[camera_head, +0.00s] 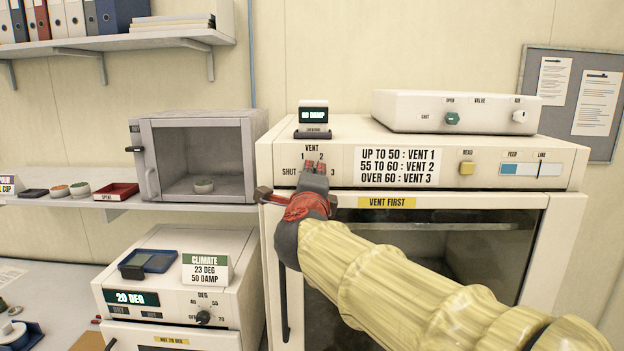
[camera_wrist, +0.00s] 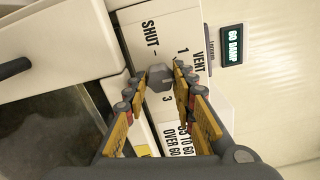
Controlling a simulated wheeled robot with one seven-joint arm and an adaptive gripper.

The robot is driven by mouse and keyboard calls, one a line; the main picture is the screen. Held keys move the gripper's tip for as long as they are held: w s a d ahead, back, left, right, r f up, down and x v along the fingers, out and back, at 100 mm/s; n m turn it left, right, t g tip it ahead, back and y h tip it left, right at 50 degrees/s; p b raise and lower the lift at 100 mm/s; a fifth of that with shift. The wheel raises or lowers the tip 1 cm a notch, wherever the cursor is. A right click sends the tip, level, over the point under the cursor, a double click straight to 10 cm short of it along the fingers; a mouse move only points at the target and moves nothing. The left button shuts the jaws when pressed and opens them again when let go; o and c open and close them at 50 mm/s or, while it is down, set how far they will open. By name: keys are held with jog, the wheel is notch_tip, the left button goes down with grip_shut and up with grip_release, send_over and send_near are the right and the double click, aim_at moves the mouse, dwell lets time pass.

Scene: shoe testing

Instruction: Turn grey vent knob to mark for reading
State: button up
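The grey vent knob (camera_wrist: 159,78) sits on the front panel of the large cream oven (camera_head: 272,165), among the marks SHUT, 1, 2 and 3. In the head view my gripper (camera_head: 315,168) covers the knob. In the wrist view my gripper (camera_wrist: 160,76) is open, with a fingertip on each side of the knob and narrow gaps showing. I cannot tell which mark the knob points at. A small display (camera_head: 313,115) on the oven reads 60 DAMP. The panel chart (camera_head: 396,167) reads up to 50: vent 1; 55 to 60: vent 2; over 60: vent 3.
A yellow READ button (camera_head: 467,168) and a feed/line gauge (camera_head: 531,169) are on the same panel. A white valve box (camera_head: 420,105) stands on top. A VENT FIRST label (camera_head: 387,202) is on the door. A climate card (camera_head: 206,269) stands on the lower left unit.

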jog(key=o, duration=0.4)
jog(key=shift+o, duration=0.2)
